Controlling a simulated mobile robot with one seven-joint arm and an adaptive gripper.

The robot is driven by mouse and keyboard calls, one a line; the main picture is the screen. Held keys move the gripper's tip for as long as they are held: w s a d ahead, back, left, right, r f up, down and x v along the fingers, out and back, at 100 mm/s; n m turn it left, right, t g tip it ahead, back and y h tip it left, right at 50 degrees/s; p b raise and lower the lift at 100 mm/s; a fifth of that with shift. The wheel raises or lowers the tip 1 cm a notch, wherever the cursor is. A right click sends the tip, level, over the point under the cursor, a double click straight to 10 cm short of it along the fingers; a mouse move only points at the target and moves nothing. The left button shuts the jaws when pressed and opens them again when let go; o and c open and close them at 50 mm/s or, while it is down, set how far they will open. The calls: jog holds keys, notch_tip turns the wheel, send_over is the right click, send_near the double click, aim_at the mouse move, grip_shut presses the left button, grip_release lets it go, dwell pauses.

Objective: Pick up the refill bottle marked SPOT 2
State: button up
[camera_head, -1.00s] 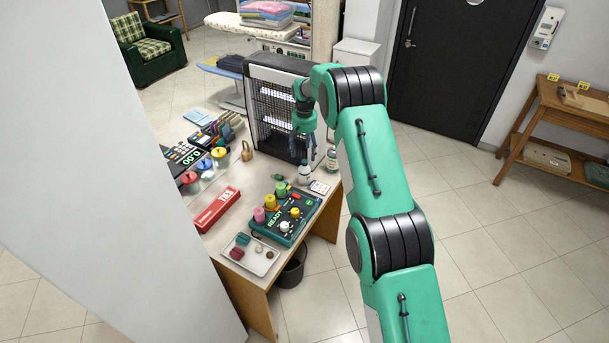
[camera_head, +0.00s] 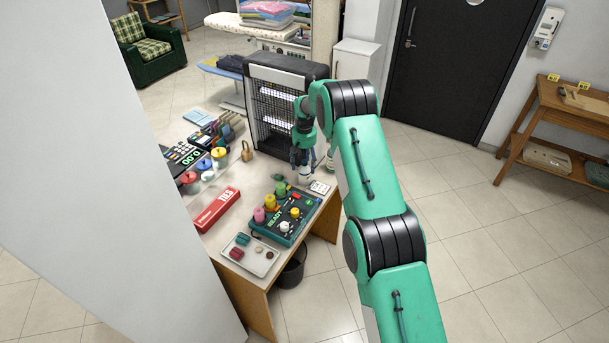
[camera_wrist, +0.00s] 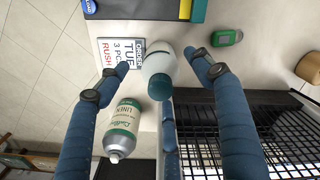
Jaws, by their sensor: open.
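A white bottle with a teal cap (camera_wrist: 158,66) stands on the counter, seen from above in the wrist view; no SPOT 2 marking can be read on it. In the head view the white bottle (camera_head: 305,175) shows just below my gripper (camera_head: 302,157), partly hidden by it. In the wrist view my gripper (camera_wrist: 157,61) is open, with one blue finger on each side of the white bottle and visible gaps at both sides. A second bottle with a green-and-white LINEN label (camera_wrist: 124,122) is beside the left finger.
A printed card (camera_wrist: 115,52) lies close to the left fingertip. A green tag-like object (camera_wrist: 228,38) lies beyond the right finger. A black wire-grille unit (camera_head: 268,125) stands behind my gripper. A device with coloured knobs (camera_head: 285,215) and a red box (camera_head: 216,209) occupy the nearer counter.

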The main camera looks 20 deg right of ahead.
aim_at(304, 171)
jog(key=shift+f, duration=0.15)
jog(key=shift+f, duration=2.45)
jog(key=shift+c, duration=0.2)
jog(key=c, duration=1.4)
jog(key=shift+r, duration=0.1)
jog(key=shift+r, duration=4.95)
